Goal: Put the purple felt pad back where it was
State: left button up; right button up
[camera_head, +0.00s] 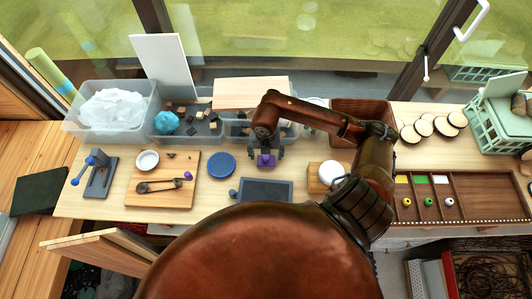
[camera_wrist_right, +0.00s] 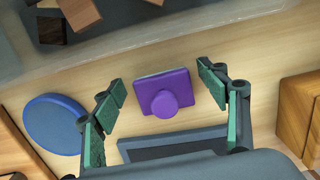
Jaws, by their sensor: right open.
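The purple felt pad (camera_head: 266,161) is a small square block with a round purple knob on it and a thin grey layer along one edge. In the right wrist view the pad (camera_wrist_right: 150,84) lies between the open fingers of my right gripper (camera_wrist_right: 162,90), with a gap on each side. In the head view my right gripper (camera_head: 265,153) is just above and around the pad, over the middle of the table. The pad seems to rest on the wood just behind a dark grey framed slab (camera_head: 265,191). My left gripper is not in view.
A blue disc (camera_head: 221,165) lies left of the pad; it also shows in the wrist view (camera_wrist_right: 55,124). A wooden block (camera_head: 318,180) stands to the right. Clear bins (camera_head: 205,139) line the back. A wooden board (camera_head: 150,198) with tools is at left, a compartment tray (camera_head: 480,190) at right.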

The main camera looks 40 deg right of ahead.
jog(key=shift+r, duration=0.5)
notch_tip(320, 180, up, 11)
jog(key=b, duration=0.2)
jog(key=shift+s+a+r, duration=0.2)
jog(key=shift+s+a, duration=0.2)
jog(key=shift+f, duration=0.1)
